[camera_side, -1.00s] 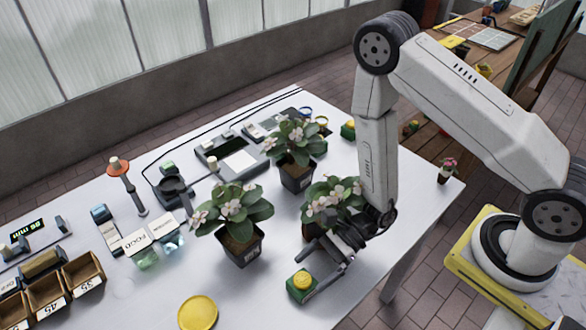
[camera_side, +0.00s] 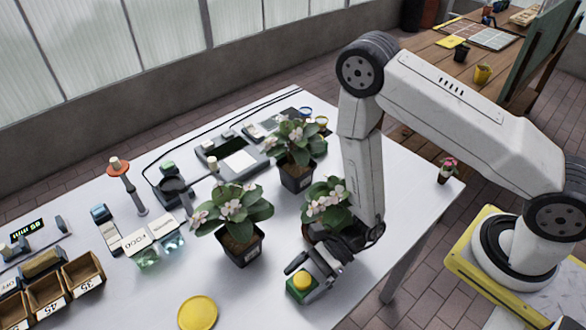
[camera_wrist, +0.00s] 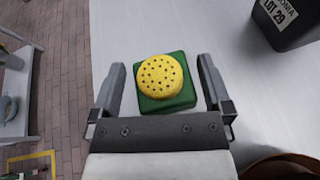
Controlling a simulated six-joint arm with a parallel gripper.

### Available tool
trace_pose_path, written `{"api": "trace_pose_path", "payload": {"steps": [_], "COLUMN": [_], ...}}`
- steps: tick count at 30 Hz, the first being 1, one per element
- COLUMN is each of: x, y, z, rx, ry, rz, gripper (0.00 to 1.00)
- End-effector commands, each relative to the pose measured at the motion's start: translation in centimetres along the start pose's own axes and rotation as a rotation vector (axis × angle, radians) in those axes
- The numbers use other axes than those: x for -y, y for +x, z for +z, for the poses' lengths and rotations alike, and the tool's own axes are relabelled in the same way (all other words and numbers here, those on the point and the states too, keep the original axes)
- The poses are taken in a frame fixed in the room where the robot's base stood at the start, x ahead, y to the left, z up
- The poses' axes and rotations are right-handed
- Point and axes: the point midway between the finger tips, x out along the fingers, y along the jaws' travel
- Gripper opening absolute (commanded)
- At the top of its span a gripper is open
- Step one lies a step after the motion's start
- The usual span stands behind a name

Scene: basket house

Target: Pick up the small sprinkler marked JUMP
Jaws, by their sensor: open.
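A small sprinkler (camera_side: 302,284) with a green square base and a round yellow, perforated top sits on the white table near its front edge. It also shows in the wrist view (camera_wrist: 162,80), between the two fingers. No JUMP marking is readable on it in either view. My gripper (camera_side: 309,280) is open, with one finger on each side of the sprinkler. In the wrist view my gripper (camera_wrist: 160,82) shows a gap between each finger and the green base. In the side view the fingers partly hide the base.
A potted plant with white flowers (camera_side: 236,222) stands left of my gripper, and another (camera_side: 325,200) close behind it. A dark pot labelled LOT 29 (camera_wrist: 287,22) is at upper right in the wrist view. A yellow disc (camera_side: 198,313) lies at the front left.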

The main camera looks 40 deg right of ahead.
Motion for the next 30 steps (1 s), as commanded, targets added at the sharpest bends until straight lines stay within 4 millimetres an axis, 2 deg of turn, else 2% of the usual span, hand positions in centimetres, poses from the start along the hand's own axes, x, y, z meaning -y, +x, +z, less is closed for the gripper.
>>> {"api": "trace_pose_path", "payload": {"steps": [2,5,9,12,23,30], "x": [0.0,0.0,0.0,0.0,0.0,-0.1], "y": [0.0,0.0,0.0,0.0,-0.1,-0.6], "z": [0.0,0.0,0.0,0.0,0.3,1.5], "rx": [0.000,0.000,0.000,0.000,0.000,0.001], "ry": [0.000,0.000,0.000,0.000,-0.001,-0.002], "rz": [0.000,0.000,0.000,0.000,0.000,0.000], "gripper": [1.00,0.71,0.27,0.00,0.00,0.00]}}
